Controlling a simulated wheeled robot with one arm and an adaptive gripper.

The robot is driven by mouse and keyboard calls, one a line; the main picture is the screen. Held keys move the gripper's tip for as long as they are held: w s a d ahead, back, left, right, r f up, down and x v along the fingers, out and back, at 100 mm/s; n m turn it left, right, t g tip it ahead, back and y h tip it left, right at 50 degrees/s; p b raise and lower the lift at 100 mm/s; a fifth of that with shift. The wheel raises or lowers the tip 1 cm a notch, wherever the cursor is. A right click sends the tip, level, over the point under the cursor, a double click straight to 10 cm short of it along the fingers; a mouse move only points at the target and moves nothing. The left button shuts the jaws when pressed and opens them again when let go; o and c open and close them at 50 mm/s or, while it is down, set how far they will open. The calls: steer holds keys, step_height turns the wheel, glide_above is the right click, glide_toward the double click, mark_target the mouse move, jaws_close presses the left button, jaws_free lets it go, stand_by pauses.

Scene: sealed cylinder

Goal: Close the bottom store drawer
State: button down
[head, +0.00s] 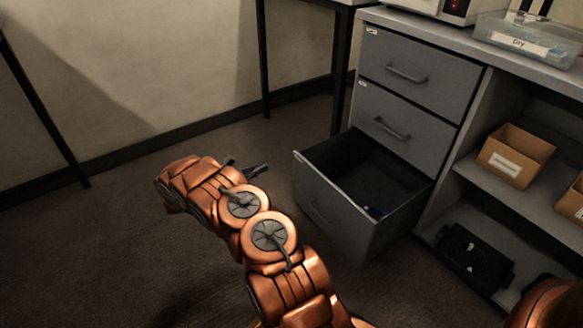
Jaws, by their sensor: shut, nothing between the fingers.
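The bottom store drawer (336,215) is pulled out from a grey drawer unit (455,42). Its front has a bar handle (321,210). My gripper (262,168) is shut and empty, small and dark at the end of my copper arm. In the picture it is left of the drawer's front panel, with a gap of floor between them. The arm hides part of the floor.
The two upper drawers (412,72) and (400,120) are shut. Right of them are open shelves with a cardboard bin (515,154) and a black case (475,255). A clear tray (528,40) stands on top. Thin table legs (263,60) stand behind. Carpet left of the drawer is clear.

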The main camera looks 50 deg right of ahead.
mark_target(298, 156)
steer(key=shift+n, duration=0.3)
steer(key=s+d+f+b, duration=0.1)
steer(key=d, duration=0.3)
steer(key=d+f+b, duration=0.1)
steer(key=d+b, duration=0.1)
steer(key=d, duration=0.2)
steer(key=s+d+f+b, duration=0.1)
steer(key=d+b, duration=0.1)
steer(key=d, duration=0.2)
steer(key=shift+s+f, duration=0.2)
steer(key=shift+s, duration=0.1)
steer(key=shift+b+x, duration=0.35)
steer(key=shift+x, duration=0.4)
steer(key=shift+d+r, duration=0.1)
steer(key=shift+r, duration=0.05)
